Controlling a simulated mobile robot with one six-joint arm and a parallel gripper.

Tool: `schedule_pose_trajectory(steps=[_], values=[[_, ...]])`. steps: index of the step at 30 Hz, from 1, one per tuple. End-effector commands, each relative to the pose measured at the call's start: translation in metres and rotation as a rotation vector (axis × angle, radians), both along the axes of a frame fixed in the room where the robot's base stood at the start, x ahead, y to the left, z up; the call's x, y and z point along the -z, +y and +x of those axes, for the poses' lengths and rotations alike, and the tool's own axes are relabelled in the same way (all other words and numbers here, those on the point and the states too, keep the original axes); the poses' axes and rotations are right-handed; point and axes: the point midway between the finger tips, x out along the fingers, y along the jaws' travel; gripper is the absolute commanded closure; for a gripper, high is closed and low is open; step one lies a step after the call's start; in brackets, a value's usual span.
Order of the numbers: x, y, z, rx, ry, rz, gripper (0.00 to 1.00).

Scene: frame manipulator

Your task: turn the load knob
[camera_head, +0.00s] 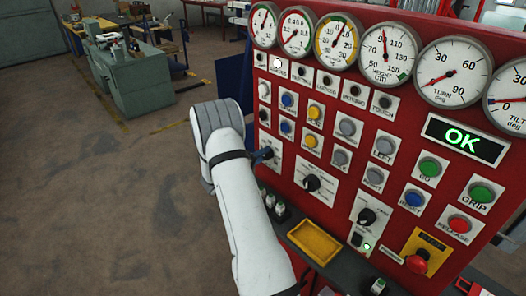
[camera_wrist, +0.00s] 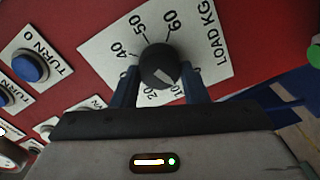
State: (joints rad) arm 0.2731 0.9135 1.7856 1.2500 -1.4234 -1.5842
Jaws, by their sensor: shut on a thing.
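The load knob (camera_wrist: 159,62) is a round black knob on a white scale plate marked LOAD KG (camera_wrist: 205,35).
The panel carries gauges (camera_head: 386,52), coloured buttons, a green OK display (camera_head: 465,138) and other black knobs (camera_head: 312,183). A blue TURN 0 button (camera_wrist: 29,67) sits beside the load plate. A yellow tray (camera_head: 314,242) is below. Open floor lies left.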

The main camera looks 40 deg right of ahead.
Motion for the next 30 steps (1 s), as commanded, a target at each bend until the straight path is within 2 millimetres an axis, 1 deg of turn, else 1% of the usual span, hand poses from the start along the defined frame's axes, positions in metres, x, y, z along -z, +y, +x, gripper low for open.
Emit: schedule_pose_trajectory(steps=[1, 6, 15, 22, 30], values=[[-0.0003, 0.0027, 0.0011, -0.006, 0.044, 0.0, 0.83], [0.0011, 0.0027, 0.0012, -0.006, 0.182, -0.01, 0.83], [0.003, 0.0026, 0.0015, -0.007, 0.346, -0.024, 0.83], [0.0043, 0.0026, 0.0013, -0.007, 0.402, -0.028, 0.83], [0.0049, 0.0025, 0.0013, -0.007, 0.414, -0.029, 0.83]])
